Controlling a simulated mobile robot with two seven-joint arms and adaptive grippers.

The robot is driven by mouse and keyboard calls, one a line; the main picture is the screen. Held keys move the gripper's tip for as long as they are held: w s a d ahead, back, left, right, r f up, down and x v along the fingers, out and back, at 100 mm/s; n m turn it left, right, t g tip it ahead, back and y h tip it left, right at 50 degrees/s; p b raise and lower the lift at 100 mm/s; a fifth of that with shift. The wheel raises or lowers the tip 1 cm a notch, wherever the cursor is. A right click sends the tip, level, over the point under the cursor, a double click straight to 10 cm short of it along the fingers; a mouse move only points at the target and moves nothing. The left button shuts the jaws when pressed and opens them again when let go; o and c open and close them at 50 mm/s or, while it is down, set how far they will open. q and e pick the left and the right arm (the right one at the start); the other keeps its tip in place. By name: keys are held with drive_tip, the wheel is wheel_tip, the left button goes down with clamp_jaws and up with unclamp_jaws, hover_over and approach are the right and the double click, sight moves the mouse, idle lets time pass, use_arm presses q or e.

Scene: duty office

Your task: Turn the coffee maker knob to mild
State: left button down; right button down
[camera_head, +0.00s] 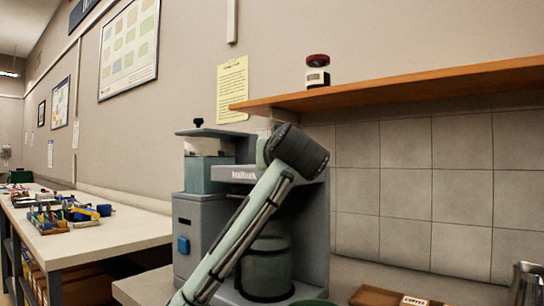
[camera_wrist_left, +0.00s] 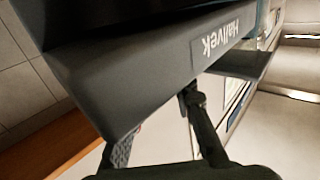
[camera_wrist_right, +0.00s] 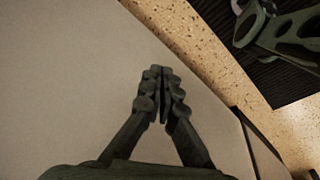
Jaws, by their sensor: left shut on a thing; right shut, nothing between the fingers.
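The grey coffee maker (camera_head: 318,225) stands on the counter in the middle of the head view, with a pot in its bay. No knob setting is readable. My right gripper (camera_wrist_right: 162,75) is shut and empty over a pale surface.
A wooden shelf (camera_head: 420,88) with a red-lidded jar (camera_head: 317,72) is above right. A wooden tray (camera_head: 372,297) and a metal jug (camera_head: 526,284) are at the lower right. A table (camera_head: 95,236) with colourful items stands at the left.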

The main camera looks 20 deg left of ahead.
use_arm(q)
drive_tip(key=n+y, duration=0.1)
drive_tip(key=g+y, duration=0.1)
drive_tip(key=shift+d+f+n+y, duration=0.1)
drive_tip(key=shift+d+n+y, duration=0.1)
drive_tip(key=shift+n+y, duration=0.15)
drive_tip(key=n+g+y, duration=0.3)
drive_tip(key=g+y, duration=0.1)
drive_tip(key=shift+n, duration=0.35)
drive_tip(key=shift+a+n+g+y, duration=0.1)
drive_tip(key=shift+n+g+y, duration=0.55)
drive_tip(key=shift+g, duration=0.45)
drive_tip(key=shift+n+g+y, duration=0.5)
drive_tip(key=shift+n+g, duration=0.45)
drive_tip(key=shift+g, duration=0.35)
use_arm(e)
drive_tip(key=shift+s+f, duration=0.2)
drive_tip(key=shift+s, duration=0.25)
use_arm(q)
drive_tip(key=shift+a+g, duration=0.1)
drive_tip(key=shift+g, duration=0.2)
use_arm(e)
drive_tip(key=shift+w+d+r, duration=0.15)
drive_tip(key=shift+w+d, duration=0.05)
drive_tip(key=shift+w, duration=0.4)
